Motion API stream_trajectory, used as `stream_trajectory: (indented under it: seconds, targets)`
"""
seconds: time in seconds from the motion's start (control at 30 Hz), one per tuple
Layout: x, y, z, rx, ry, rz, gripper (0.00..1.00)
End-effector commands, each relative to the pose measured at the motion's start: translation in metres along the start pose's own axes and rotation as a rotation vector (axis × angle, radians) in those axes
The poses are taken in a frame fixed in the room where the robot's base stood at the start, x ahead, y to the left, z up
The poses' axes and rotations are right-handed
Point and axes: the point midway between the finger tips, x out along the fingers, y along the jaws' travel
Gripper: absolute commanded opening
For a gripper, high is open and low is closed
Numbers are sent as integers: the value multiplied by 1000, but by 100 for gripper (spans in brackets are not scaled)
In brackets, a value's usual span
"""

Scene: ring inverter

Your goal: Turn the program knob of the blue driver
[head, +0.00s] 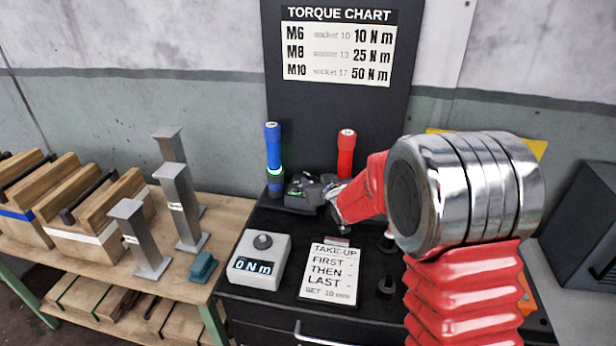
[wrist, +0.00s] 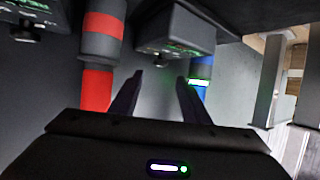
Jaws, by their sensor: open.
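The blue driver (head: 272,147) stands upright at the back left of the dark bench, with a glowing green ring and a dark lower part. It also shows at the right in the wrist view (wrist: 202,63), partly hidden by a finger of my gripper. The program knob cannot be made out clearly on it. My gripper (wrist: 159,79) is open, with nothing between its fingers. In the wrist view its right finger overlaps the blue driver; whether they touch I cannot tell. In the head view my gripper is small and partly hidden behind my red arm.
A red driver (head: 346,152) stands to the right of the blue one. A dark box with green lights (wrist: 175,32) sits between them. A grey torque box (head: 254,259) reads 0 N m, beside a take-up card (head: 330,272). A torque chart (head: 337,45) hangs behind.

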Motion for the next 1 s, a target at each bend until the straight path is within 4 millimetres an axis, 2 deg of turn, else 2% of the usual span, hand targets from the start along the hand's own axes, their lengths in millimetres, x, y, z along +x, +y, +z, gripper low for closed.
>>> stream_trajectory:
  seconds: [0.6,0.8,1.0]
  targets:
    - [71,1,1,0,-1,1,43]
    - [83,1,1,0,-2,1,43]
    - [85,1,0,0,-1,1,43]
